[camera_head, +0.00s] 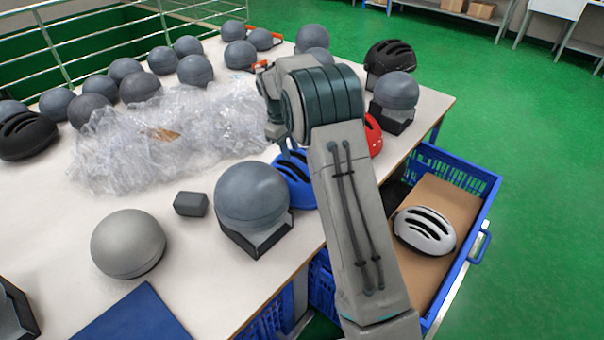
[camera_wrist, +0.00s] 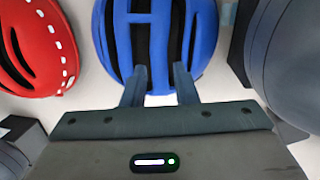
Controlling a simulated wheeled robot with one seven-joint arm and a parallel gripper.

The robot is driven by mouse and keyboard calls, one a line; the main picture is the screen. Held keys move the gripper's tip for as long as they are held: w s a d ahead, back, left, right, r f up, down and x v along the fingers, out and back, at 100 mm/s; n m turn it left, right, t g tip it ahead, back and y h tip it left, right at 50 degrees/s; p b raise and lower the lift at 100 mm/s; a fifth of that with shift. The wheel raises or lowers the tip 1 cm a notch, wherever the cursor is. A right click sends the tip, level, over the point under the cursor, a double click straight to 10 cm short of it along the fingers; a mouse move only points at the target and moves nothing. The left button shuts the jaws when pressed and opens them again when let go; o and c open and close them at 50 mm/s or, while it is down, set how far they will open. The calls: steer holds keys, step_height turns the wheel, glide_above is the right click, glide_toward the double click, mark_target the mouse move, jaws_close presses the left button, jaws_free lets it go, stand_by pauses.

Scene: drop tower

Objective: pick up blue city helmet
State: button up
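The blue city helmet (camera_head: 297,190) lies on the white table near its right edge, partly hidden by my arm. In the wrist view the blue helmet (camera_wrist: 158,40) fills the top middle, with dark vents. My gripper (camera_wrist: 160,78) is open, its two fingers apart and overlapping the helmet's near edge. I cannot tell whether they touch it. In the head view my gripper (camera_head: 291,152) shows just above the helmet, mostly hidden by the arm.
A red helmet (camera_wrist: 32,45) lies left of the blue one in the wrist view. A grey headform (camera_head: 251,195) on a dark stand is close by. Crumpled clear plastic (camera_head: 170,135) covers the table's middle. A white helmet (camera_head: 425,230) lies in a blue crate (camera_head: 470,262) beside the table.

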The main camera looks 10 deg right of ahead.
mark_target(295, 160)
steer(key=shift+s+d+f+p, duration=0.1)
steer(key=shift+d+f+p, duration=0.15)
steer(key=shift+f, duration=0.7)
steer(key=shift+s+d+f+p, duration=0.1)
steer(key=shift+d+f, duration=0.2)
steer(key=shift+f, duration=0.65)
steer(key=shift+s+d+f+p, duration=0.1)
steer(key=shift+d+f+p, duration=0.15)
steer(key=shift+f, duration=0.7)
jaws_close()
